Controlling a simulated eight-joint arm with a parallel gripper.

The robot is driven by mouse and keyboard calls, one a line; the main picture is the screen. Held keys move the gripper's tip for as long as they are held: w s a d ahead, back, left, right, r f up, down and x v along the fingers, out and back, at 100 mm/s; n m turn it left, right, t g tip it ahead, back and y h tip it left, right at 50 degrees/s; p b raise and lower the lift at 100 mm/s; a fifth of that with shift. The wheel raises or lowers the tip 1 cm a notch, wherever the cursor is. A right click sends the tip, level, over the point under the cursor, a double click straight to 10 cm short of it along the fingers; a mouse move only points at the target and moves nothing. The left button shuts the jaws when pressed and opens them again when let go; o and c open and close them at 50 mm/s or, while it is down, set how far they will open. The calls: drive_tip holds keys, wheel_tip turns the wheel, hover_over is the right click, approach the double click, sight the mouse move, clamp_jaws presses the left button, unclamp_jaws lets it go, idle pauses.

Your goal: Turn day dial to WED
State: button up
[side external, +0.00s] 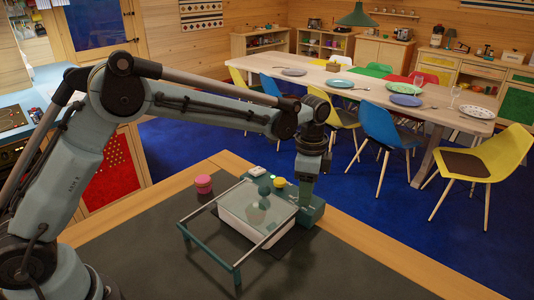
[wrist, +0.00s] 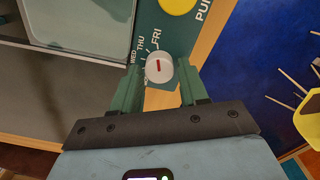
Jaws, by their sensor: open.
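The day dial (wrist: 159,67) is a small white round knob with a short red mark, standing on a green panel (wrist: 147,22). The labels WED, THU and FRI show beside it; other labels are partly covered. The red mark runs roughly up and down the picture, its upper end towards FRI. My gripper (wrist: 159,72) is open, with one green finger on each side of the dial; I cannot tell whether they touch it. In the side view my gripper (side external: 308,190) is down at the machine's green end (side external: 311,213), and the dial is hidden.
A yellow button (side external: 279,183) sits on the panel near my gripper. A pink round jar (side external: 203,183) stands behind at left. The dark worktop (side external: 345,268) is clear in front.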

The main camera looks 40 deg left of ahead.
drive_tip(key=c, duration=0.8)
drive_tip(key=shift+n, duration=0.3)
drive_tip(key=n, duration=0.2)
drive_tip(key=shift+n, duration=0.4)
drive_tip(key=n, duration=0.3)
drive_tip(key=shift+w+a+n, duration=0.1)
drive_tip(key=shift+n, duration=0.3)
drive_tip(key=n, duration=0.6)
drive_tip(key=shift+a, duration=0.1)
drive_tip(key=shift+n, duration=0.4)
